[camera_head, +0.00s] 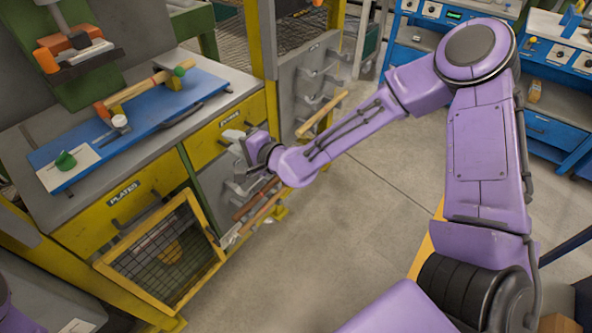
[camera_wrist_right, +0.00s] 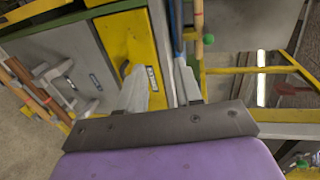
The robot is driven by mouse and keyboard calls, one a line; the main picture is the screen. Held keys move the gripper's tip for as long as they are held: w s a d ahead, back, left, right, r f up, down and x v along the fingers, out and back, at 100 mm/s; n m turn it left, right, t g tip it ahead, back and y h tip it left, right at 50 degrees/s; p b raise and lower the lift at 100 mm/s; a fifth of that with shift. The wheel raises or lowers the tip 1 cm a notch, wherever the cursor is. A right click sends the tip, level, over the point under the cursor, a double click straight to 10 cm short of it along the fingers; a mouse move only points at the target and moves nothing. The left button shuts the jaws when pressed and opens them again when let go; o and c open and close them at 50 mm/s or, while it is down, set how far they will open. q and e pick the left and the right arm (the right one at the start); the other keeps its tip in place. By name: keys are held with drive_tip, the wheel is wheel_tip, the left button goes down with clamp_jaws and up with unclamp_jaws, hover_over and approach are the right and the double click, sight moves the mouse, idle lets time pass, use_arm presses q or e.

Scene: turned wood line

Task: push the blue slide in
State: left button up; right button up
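The blue slide (camera_head: 150,125) is a long flat blue board on top of the grey bench, with a dark bar handle along its front edge. A turned wooden piece, a white strip and a green knob sit on it. In the right wrist view its blue edge (camera_wrist_right: 177,30) shows beyond the fingers. My right gripper (camera_head: 238,142) is in front of the bench's right end, near the yellow drawer, below and apart from the slide. In the right wrist view its two pale fingers (camera_wrist_right: 162,88) are apart with nothing between them. My left gripper is out of view.
Yellow drawers marked PLATES (camera_head: 115,208) and EXTRAS (camera_head: 220,124) lie under the bench top. A mesh-panelled yellow frame (camera_head: 140,292) stands below. A grey panel (camera_head: 300,85) with wooden-handled tools is right of the bench. The floor (camera_head: 350,210) at centre is clear.

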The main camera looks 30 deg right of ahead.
drive_tip(key=v, duration=0.9)
wheel_tip(320, 180, down, 6)
drive_tip(key=s+d+g+h+p, duration=0.1)
drive_tip(key=s+g, duration=0.1)
drive_tip(key=shift+s+d+f+n+h, duration=0.25)
drive_tip(key=shift+s+n+h, duration=0.05)
drive_tip(key=shift+s, duration=0.1)
